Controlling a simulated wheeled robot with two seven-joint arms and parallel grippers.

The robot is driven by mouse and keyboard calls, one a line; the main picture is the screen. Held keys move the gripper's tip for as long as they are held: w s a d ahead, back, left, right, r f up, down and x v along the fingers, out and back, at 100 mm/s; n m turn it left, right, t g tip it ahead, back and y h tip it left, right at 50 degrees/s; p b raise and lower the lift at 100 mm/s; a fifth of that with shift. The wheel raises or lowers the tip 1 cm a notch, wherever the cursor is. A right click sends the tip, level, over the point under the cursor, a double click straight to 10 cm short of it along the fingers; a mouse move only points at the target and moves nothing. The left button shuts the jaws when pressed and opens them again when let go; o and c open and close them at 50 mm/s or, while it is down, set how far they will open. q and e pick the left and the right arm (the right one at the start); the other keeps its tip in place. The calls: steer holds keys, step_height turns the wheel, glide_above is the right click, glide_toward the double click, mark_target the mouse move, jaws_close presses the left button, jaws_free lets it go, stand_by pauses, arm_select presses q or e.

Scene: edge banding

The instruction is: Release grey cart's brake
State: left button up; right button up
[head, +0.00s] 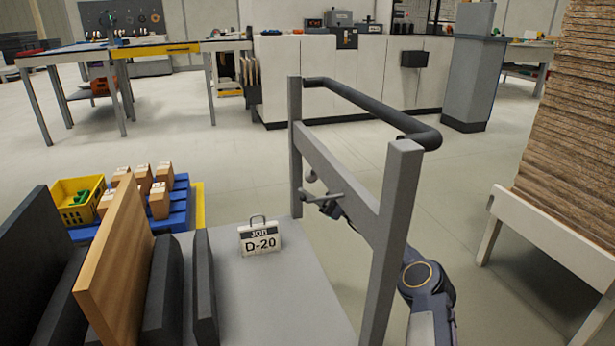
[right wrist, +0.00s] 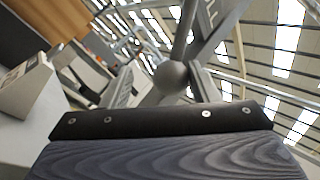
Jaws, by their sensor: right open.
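The grey cart (head: 285,300) stands in front of me, with an upright end frame and a dark push handle (head: 375,106). A grey ball knob (head: 311,176), apparently the brake lever's end, shows beside the frame's crossbar. In the right wrist view the ball (right wrist: 171,77) sits at the end of a grey bar with partly visible lettering. My right gripper (head: 323,198) is open beside the crossbar, its arm passing behind the near post. In the wrist view its fingers lie on both sides of the ball; contact is unclear. My left gripper is out of view.
The cart bed carries a wood panel (head: 118,255) between dark dividers and a D-20 job sign (head: 260,239). Beyond are a blue pallet (head: 181,202) with small boxes and a yellow crate (head: 78,200).

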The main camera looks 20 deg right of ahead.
steer(key=v, duration=0.5)
steer(key=shift+p, duration=0.35)
